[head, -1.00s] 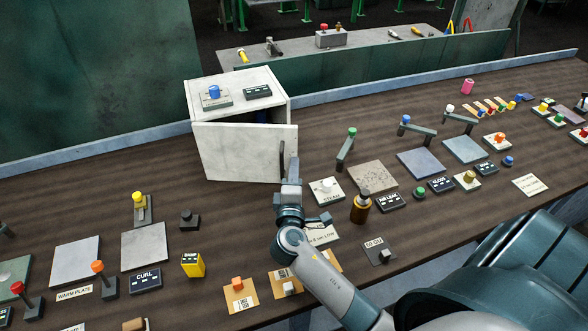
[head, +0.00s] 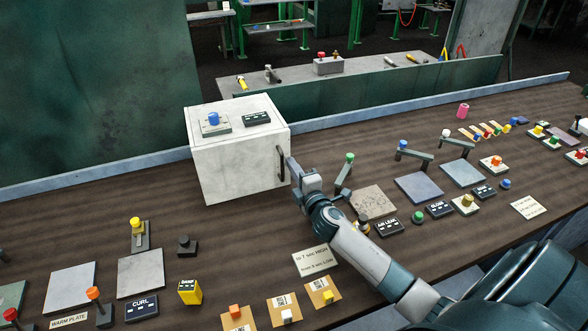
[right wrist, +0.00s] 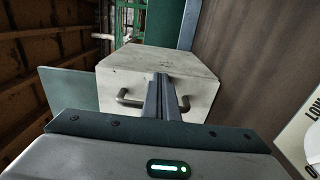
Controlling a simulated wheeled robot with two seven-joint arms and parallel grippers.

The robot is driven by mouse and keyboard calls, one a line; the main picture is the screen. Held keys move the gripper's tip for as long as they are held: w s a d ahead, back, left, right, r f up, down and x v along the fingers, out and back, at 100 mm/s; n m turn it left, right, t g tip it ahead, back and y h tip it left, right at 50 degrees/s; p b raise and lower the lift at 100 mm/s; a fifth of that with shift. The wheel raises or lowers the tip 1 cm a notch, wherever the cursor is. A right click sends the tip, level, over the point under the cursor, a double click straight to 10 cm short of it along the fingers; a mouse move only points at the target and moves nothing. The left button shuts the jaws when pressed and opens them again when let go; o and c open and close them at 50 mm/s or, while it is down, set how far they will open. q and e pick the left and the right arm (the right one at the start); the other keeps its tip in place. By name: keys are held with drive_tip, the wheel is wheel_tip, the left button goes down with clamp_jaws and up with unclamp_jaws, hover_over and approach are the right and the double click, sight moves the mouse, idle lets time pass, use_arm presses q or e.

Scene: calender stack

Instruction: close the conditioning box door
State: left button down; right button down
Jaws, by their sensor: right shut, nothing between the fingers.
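The conditioning box (head: 240,112) is a pale, scuffed cabinet at the back of the bench. Its door (head: 235,170) sits against the front with no dark gap showing. A dark bar handle (head: 281,163) is at the door's right edge. My right gripper (head: 293,166) is shut and empty, just right of the handle. In the right wrist view the closed fingers (right wrist: 161,90) cover the middle of the handle (right wrist: 128,99), whose ends show on both sides. I cannot tell if they touch the door. My left gripper is not in view.
A blue-knobbed device (head: 214,122) and a black label (head: 257,118) sit on top of the box. A speckled plate (head: 373,202), a green-topped lever (head: 345,172) and a note card (head: 315,259) lie near my right arm. Bare bench lies left of the box.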

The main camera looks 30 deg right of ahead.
drive_tip(key=shift+w+d+r, duration=0.15)
drive_tip(key=shift+r, duration=0.25)
drive_tip(key=s+d+r+b, duration=0.3)
drive_tip(key=s+d+r, duration=0.2)
drive_tip(key=s+r, duration=0.5)
drive_tip(key=shift+s, duration=0.35)
drive_tip(key=shift+r, duration=0.2)
